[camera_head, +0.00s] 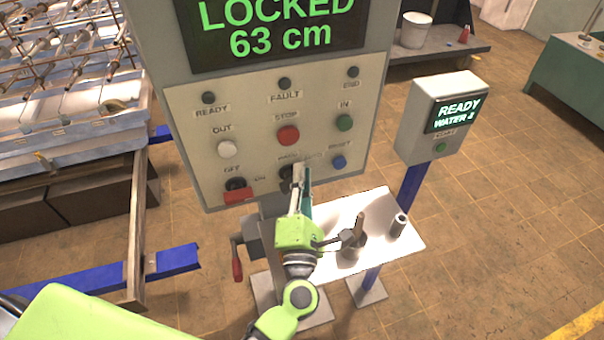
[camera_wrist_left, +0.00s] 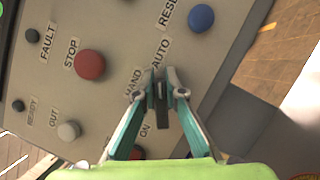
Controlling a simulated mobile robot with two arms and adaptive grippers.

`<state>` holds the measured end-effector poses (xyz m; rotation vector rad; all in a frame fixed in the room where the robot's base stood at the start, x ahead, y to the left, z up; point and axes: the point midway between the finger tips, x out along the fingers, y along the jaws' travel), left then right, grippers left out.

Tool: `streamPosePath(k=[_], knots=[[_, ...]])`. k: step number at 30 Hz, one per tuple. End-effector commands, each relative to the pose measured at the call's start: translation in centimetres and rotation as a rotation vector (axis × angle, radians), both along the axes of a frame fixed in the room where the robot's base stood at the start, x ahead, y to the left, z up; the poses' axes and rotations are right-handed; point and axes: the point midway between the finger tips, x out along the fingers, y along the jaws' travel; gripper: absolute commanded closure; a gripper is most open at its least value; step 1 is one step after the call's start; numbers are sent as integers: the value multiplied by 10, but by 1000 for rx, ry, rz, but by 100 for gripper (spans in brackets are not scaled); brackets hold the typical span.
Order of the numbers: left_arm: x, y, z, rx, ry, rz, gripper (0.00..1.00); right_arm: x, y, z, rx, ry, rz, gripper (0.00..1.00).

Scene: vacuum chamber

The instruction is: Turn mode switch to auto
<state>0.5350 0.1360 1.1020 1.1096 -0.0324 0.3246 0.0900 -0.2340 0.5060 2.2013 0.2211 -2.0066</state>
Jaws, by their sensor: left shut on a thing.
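The mode switch is a dark knob (camera_head: 286,172) in the bottom row of the control panel, between the HAND and AUTO labels. In the wrist view its dark lever (camera_wrist_left: 161,112) stands between the teal fingers of my left gripper (camera_wrist_left: 160,78). My left gripper (camera_head: 299,172) reaches up to the panel from below and is shut on the switch. In the head view the fingers partly cover the switch and its labels. I cannot tell clearly which label the lever points to. My right gripper is not in view.
The panel (camera_head: 190,120) also carries a red STOP button (camera_head: 288,135), a white OUT button (camera_head: 228,149), a green IN button (camera_head: 344,123), a blue RESET button (camera_head: 339,162) and a red OFF/ON switch (camera_head: 238,195). A pale shelf (camera_head: 400,250) with small items lies below right.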

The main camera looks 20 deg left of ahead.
Motion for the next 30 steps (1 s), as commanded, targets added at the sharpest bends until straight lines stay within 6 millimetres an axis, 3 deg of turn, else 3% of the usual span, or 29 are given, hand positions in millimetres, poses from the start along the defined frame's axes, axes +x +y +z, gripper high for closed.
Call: streamPosePath(k=[5, 6, 8, 20, 23, 30], knots=[[0, 0, -1, 1, 3, -1, 100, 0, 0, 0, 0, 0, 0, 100], [0, 0, -2, 1, 3, -1, 84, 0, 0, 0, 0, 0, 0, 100], [0, -1, -1, 1, 2, -2, 72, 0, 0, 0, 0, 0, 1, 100], [-4, -1, -2, 0, 2, -1, 72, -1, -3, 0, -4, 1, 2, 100], [-16, -5, -5, 1, 3, -2, 72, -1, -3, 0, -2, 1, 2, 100], [-64, -17, -15, 1, 6, -2, 72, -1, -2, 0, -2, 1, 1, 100]])
